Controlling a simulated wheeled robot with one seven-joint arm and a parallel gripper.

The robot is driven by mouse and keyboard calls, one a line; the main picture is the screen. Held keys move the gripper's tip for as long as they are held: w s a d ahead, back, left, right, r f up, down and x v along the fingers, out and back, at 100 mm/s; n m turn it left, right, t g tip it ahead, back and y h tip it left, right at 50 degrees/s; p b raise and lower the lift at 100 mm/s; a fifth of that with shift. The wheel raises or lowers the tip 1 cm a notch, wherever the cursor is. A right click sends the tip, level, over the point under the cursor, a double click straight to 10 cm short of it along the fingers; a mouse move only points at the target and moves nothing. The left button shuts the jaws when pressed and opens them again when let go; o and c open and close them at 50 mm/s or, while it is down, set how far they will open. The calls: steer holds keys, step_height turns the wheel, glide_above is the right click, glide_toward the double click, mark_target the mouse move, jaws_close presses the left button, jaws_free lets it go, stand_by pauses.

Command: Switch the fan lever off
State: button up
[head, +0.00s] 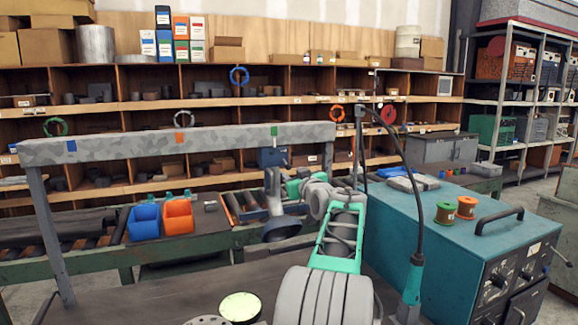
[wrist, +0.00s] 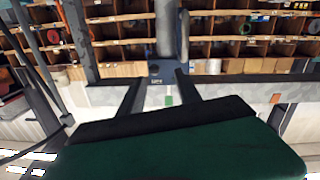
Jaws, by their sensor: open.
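A blue box (head: 272,157) hangs under the mottled beam in the head view. It also shows in the wrist view (wrist: 163,70), which is upside down, with a small label and a dark spot on its face. A grey tube (head: 272,182) runs down from it to a round hood. A dark bar (wrist: 184,34) lies beside that tube; I cannot tell whether it is the fan lever. No lever is clearly visible. My gripper (head: 288,184) is close below the box. In the wrist view my gripper (wrist: 157,77) is open, its fingers apart with the box seen between them.
The mottled beam (head: 120,148) on posts spans the bench. A teal machine (head: 440,225) with two spools and a black cable stands at right. Blue and orange bins (head: 143,222) sit at left. Crowded shelves (head: 110,103) fill the back.

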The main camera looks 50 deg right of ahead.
mark_target(289, 167)
steer(key=p+x, duration=0.1)
steer(key=x, duration=0.1)
steer(key=p+x, duration=0.1)
steer(key=x, duration=0.2)
steer(key=d+p+x, duration=0.1)
steer(key=x, duration=0.1)
steer(key=shift+d+r, duration=0.2)
steer(key=shift+r, duration=0.2)
jaws_close()
steer(key=shift+f, duration=0.15)
